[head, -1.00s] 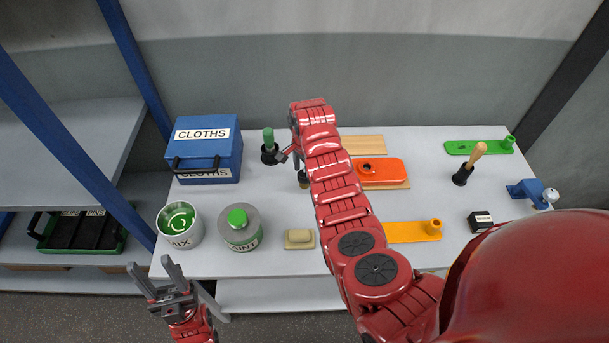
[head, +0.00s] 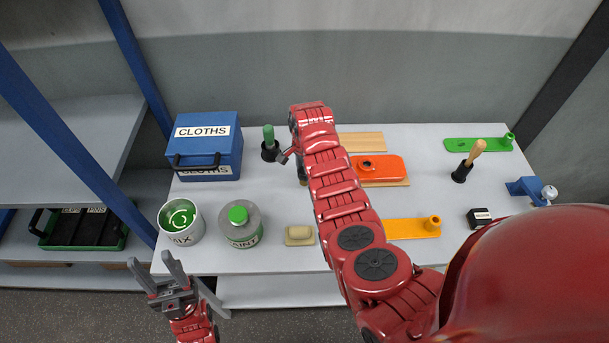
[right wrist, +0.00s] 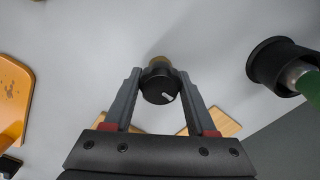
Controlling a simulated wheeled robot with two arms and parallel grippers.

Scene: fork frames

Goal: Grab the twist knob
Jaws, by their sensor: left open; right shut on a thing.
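The twist knob (right wrist: 161,86) is black with a white pointer mark, on a brass-coloured base. In the right wrist view it sits between the two grey fingers of my right gripper (right wrist: 160,76), which is shut on its sides. In the head view the right gripper (head: 291,155) is low over the middle of the bench, and the arm hides most of the knob. My left gripper (head: 182,285) is open and empty in front of the bench's near left edge.
A green-handled tool in a black holder (head: 269,150) stands close left of the right gripper. An orange plate (head: 385,168) lies to its right. The blue cloths box (head: 205,145), mix can (head: 180,222), paint can (head: 240,228) and a tan block (head: 299,235) occupy the bench's left and front.

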